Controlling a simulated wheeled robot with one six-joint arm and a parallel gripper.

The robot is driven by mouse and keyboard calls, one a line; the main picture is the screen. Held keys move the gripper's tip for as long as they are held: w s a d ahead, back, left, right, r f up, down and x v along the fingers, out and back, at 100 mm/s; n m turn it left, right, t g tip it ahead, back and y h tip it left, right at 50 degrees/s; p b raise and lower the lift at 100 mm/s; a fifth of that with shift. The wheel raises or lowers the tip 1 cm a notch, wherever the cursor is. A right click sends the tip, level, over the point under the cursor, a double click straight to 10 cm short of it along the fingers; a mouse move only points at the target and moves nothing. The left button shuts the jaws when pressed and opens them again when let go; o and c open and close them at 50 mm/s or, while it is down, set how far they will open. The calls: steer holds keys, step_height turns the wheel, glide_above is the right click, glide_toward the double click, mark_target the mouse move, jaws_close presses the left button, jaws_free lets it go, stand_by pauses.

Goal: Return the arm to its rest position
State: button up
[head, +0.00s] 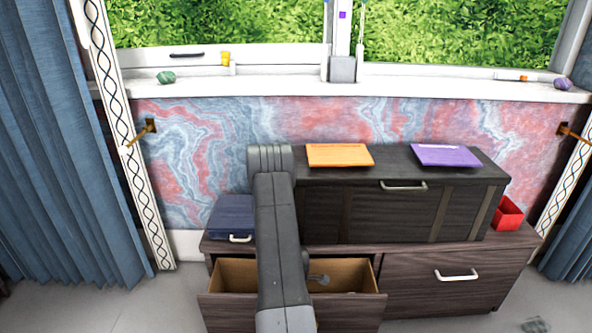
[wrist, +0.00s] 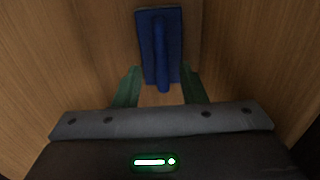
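My arm (head: 280,235) reaches forward over the open drawer (head: 345,308) of the low dark wooden cabinet. It hides my gripper in the head view. In the wrist view my gripper (wrist: 160,88) has its two green fingers apart, with a clear gap between them. A blue flat object with a raised bar-like handle (wrist: 160,45) lies just beyond the fingertips, against light wood. The handle's near end shows between the fingertips. I see no finger touching it.
A dark chest (head: 410,215) stands on the cabinet, carrying an orange tablet-like thing (head: 340,155) and a purple one (head: 445,155). A blue case (head: 230,217) sits left of my arm, a red open box (head: 508,213) at right. A small grey item (head: 319,279) shows inside the drawer.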

step_height(320, 180, down, 7)
steer(key=shift+f+b, duration=0.1)
steer(key=shift+b, duration=1.1)
step_height(320, 180, up, 3)
steer(key=shift+p, duration=0.8)
steer(key=shift+r, duration=0.5)
steer(key=shift+f, duration=0.1)
